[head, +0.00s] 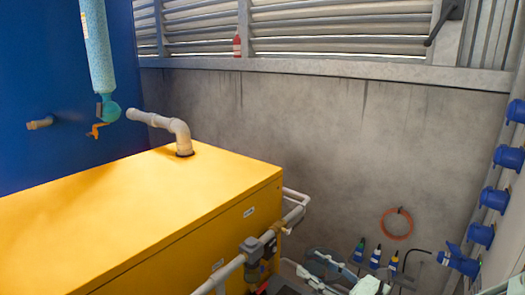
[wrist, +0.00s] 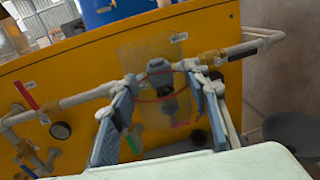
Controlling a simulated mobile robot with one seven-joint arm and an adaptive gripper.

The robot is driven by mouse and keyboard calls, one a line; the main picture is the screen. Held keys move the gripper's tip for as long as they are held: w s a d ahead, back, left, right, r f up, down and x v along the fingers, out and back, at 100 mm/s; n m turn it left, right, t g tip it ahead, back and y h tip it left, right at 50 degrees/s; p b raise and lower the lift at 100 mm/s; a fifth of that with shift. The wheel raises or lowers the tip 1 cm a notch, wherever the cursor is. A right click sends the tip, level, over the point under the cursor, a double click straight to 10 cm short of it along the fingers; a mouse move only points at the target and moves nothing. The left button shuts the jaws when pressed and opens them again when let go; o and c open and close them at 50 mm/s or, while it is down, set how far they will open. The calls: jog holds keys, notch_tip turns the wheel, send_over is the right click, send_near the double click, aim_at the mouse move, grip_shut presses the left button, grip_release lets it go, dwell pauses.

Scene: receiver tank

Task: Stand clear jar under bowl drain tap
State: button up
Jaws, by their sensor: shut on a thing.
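My gripper (wrist: 163,125) has its two blue-padded fingers on either side of a clear jar (wrist: 140,60), shut on it. The jar is see-through with a thin reddish ring, and its outline is faint. Behind it in the wrist view is a grey pipe fitting (wrist: 158,66) with a dark bowl below. In the head view this fitting (head: 252,246) is on the yellow cabinet's front pipe, and my gripper (head: 335,276) is to its right. A small pink-red part shows under the bowl; I cannot tell if it is the drain tap.
The yellow cabinet (head: 150,215) fills the left, with pipes, a gauge (wrist: 61,130) and a red-handled valve (wrist: 25,93) on its front. A teal column (head: 97,45) with an orange lever hangs at upper left. Blue sockets (head: 495,202) line the right wall.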

aim_at(318, 247)
notch_tip(318, 247, up, 6)
jog(key=m+t+h+p, duration=0.1)
jog(key=m+h+p, duration=0.1)
jog(key=p, duration=0.4)
jog(key=shift+f+t+p, duration=0.15)
jog(key=shift+t+p, duration=0.2)
jog(key=shift+t, duration=0.05)
jog(key=p, duration=0.1)
jog(key=r+h+p, duration=0.1)
jog(key=shift+s+r+m+t+p, duration=0.2)
jog(key=shift+r+m+t+p, duration=0.05)
jog(key=shift+m+t+p, duration=0.1)
jog(key=shift+s+r+h+p, duration=0.15)
jog(key=shift+r+h+p, duration=0.2)
jog(key=shift+p, duration=0.5)
jog(key=shift+f, duration=0.15)
